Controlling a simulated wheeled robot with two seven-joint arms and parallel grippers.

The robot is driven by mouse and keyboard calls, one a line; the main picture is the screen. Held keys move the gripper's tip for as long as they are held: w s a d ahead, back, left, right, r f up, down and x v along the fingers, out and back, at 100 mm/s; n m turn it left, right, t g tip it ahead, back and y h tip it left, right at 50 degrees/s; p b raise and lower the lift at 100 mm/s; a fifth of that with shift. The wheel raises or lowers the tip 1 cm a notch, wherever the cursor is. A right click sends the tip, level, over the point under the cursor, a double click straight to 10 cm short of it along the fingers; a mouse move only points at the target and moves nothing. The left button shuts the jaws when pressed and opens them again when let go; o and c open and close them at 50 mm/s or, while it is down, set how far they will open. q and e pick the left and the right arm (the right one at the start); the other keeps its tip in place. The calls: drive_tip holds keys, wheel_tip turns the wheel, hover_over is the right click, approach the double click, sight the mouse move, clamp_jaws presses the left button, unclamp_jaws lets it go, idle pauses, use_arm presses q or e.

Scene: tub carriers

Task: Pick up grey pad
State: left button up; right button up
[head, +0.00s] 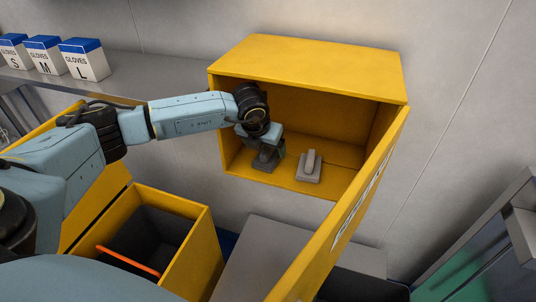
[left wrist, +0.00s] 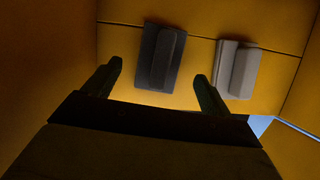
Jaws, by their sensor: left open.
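Two pads lie side by side on the floor of the open yellow cabinet (head: 325,62). The lighter grey pad (head: 309,168) has a raised ridge and lies to the right; it also shows in the left wrist view (left wrist: 237,70). A dark grey pad (head: 264,163) lies left of it, partly hidden by my gripper in the head view and clear in the left wrist view (left wrist: 160,58). My left gripper (head: 267,147) is inside the cabinet, above the dark pad. In the left wrist view its fingers (left wrist: 158,72) are open and empty, with the dark pad ahead between them.
The cabinet door (head: 345,215) hangs open at the right. A yellow bin (head: 206,245) with a dark inside and orange edge stands below left. Glove boxes (head: 84,62) sit on a grey shelf at the upper left. Cabinet walls close in around my gripper.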

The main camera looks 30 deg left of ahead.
sight(266, 149)
use_arm(q)
drive_tip(key=x, duration=0.4)
drive_tip(key=shift+c, duration=0.4)
drive_tip(key=c, duration=1)
drive_tip(key=shift+r, duration=0.1)
drive_tip(key=shift+c, duration=0.2)
drive_tip(key=shift+r, duration=0.25)
drive_tip(key=b+v, duration=0.1)
drive_tip(key=v, duration=0.1)
drive_tip(key=shift+r, duration=0.4)
drive_tip(key=s+d+b, duration=0.2)
drive_tip(key=s+b, duration=0.1)
drive_tip(key=s, duration=1.4)
drive_tip(key=shift+d, duration=0.25)
